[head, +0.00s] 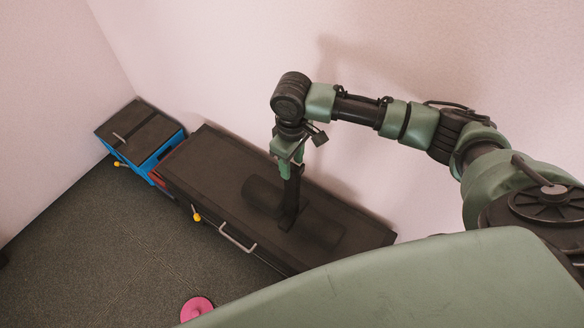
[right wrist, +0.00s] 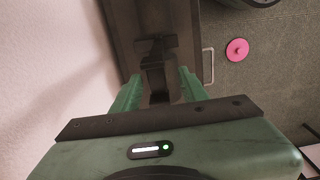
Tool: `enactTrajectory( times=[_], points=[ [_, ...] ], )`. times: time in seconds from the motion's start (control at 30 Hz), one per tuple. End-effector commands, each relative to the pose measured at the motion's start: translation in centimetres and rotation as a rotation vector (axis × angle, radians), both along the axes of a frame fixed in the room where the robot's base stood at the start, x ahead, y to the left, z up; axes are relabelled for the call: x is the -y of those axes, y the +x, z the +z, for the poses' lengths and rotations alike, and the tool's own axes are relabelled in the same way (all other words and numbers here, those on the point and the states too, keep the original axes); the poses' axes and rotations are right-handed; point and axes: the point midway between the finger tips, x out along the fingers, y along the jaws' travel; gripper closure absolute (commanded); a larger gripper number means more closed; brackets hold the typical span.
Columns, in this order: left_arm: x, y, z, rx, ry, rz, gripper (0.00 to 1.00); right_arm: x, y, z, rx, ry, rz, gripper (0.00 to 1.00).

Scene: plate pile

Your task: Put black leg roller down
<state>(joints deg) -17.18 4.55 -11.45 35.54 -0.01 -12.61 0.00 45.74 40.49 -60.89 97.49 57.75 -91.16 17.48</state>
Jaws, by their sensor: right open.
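The black leg roller (head: 262,195) has dark padded cylinders on either side of a black upright post. It rests on the dark top of a long low bench (head: 205,165) in the head view, though the black-on-black contact is hard to make out. My right gripper (head: 288,170) points down over the post. In the right wrist view its green fingers stand apart on either side of the roller's black post (right wrist: 157,75). The gripper is open, with the post between the fingers. My left gripper is not in view.
A blue box with a dark lid (head: 140,130) stands at the bench's far left end. A metal handle (head: 238,238) and a yellow knob (head: 197,217) are on the bench's front side. A pink disc (head: 196,308) lies on the grey floor. Pink walls rise close behind.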

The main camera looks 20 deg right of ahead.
Motion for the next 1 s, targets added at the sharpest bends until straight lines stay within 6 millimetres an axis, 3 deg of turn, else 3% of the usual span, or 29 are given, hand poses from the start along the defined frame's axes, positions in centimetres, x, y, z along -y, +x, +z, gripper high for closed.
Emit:
enactTrajectory(
  times=[0.2, 0.4, 0.6, 1.0],
  points=[
    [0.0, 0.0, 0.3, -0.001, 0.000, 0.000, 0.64, 0.0, 0.1, 5.0, 0.003, 0.002, -0.001, 0.56],
    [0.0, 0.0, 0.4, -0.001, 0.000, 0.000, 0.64, 0.0, 0.0, 7.8, 0.000, 0.000, -0.002, 0.56],
    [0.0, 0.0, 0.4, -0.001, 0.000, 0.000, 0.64, 0.0, 0.0, 8.7, 0.000, 0.000, -0.002, 0.56],
    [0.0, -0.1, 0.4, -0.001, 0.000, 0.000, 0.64, 0.0, 0.0, 8.7, -0.001, 0.000, -0.002, 0.56]
  ],
)
